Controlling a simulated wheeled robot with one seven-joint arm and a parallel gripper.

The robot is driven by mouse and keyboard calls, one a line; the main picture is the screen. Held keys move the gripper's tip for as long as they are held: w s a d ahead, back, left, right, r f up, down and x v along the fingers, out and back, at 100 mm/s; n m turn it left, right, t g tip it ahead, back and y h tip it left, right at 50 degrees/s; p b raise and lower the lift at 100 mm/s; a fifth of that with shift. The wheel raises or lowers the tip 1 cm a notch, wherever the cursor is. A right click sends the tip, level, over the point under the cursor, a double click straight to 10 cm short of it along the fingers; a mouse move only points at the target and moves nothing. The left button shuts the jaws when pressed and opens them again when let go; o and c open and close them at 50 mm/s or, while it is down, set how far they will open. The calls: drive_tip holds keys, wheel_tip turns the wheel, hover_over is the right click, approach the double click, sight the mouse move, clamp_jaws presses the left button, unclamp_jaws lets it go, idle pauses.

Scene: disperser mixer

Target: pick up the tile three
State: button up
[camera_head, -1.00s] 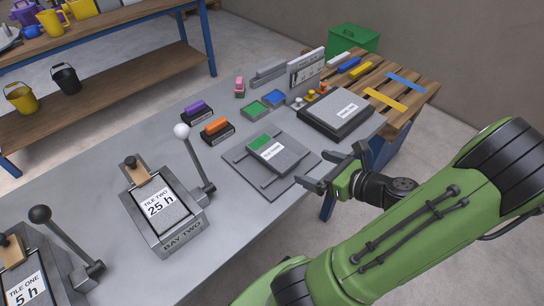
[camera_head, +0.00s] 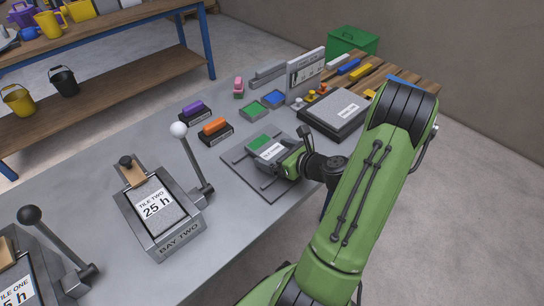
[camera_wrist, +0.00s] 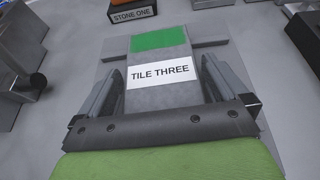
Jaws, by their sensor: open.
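Tile three is a grey block with a green patch and a white label reading "TILE THREE" (camera_wrist: 162,95). It lies on a flat grey plate with a raised bar in the head view (camera_head: 241,167), where the tile (camera_head: 260,143) is partly hidden by my gripper. In the wrist view my gripper (camera_wrist: 165,88) is open, with one finger on each side of the tile. The fingers look close to the tile's sides; I cannot tell whether they touch it. In the head view my gripper (camera_head: 285,152) is low over the near right part of the plate.
Orange (camera_head: 215,126) and purple (camera_head: 196,108) stones sit on dark holders beyond the plate. Bay two (camera_head: 165,222), with its white-knobbed lever (camera_head: 179,130), stands to the left. Bare bench lies between bay two and the plate.

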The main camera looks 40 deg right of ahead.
sight(276, 154)
drive_tip(key=shift+r, duration=0.1)
drive_tip(key=c, duration=1.2)
drive_tip(key=shift+r, duration=0.15)
wheel_tip(276, 154, up, 10)
drive_tip(key=p, duration=0.5)
